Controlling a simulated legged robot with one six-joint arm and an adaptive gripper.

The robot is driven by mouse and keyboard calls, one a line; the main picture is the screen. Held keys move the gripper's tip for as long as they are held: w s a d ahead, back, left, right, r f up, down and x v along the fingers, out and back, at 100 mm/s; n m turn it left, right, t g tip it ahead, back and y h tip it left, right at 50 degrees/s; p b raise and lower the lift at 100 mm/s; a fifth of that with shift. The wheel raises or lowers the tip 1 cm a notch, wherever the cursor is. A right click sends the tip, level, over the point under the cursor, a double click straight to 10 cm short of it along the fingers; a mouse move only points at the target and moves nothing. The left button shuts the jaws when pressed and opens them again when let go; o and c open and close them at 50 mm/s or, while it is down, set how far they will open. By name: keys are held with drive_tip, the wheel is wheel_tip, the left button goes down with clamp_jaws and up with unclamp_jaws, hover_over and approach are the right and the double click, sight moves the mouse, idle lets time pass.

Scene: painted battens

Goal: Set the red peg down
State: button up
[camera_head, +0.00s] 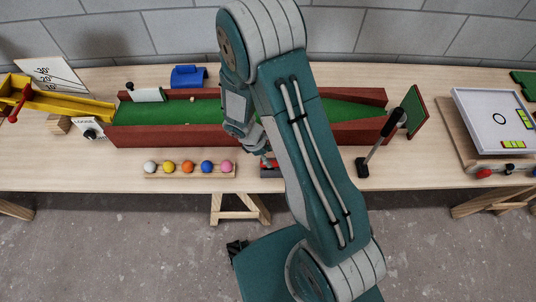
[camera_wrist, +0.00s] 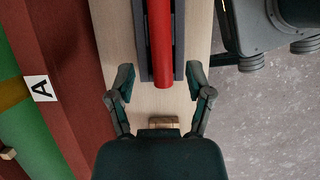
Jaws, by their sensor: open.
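The red peg (camera_wrist: 160,45) lies lengthwise in a dark grey cradle (camera_wrist: 179,40) on the wooden bench in the wrist view. Its near end sticks out a little past the cradle, and its far end is cut off by the picture edge. My gripper (camera_wrist: 161,78) is open, one finger on each side of the cradle's near end, with visible gaps to the peg. In the head view a small red part of the peg (camera_head: 268,162) shows beside my arm, which hides most of that spot.
A red-walled green trough (camera_head: 180,112) runs behind, with an "A" label (camera_wrist: 40,88). A rack of coloured balls (camera_head: 188,168) stands left. A small wooden block (camera_wrist: 163,122) sits near my palm. The bench's front edge is close.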

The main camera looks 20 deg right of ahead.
drive_tip(key=v, duration=1.2)
drive_tip(key=shift+d, duration=0.1)
drive_tip(key=s+d+r+m+t+y, duration=0.1)
drive_tip(key=s+d+r+m+t, duration=0.2)
drive_tip(key=r, duration=0.5)
drive_tip(key=s+r+m+y, duration=0.2)
drive_tip(key=r+m, duration=0.2)
drive_tip(key=r, duration=0.4)
drive_tip(key=s+d+r+m+t+y, duration=0.1)
drive_tip(key=s+r+m+t, duration=0.3)
drive_tip(key=s+r+m, duration=0.3)
drive_tip(key=s+r, duration=0.2)
drive_tip(key=s, duration=0.1)
drive_tip(key=shift+s+d, duration=0.25)
drive_tip(key=shift+s, duration=0.05)
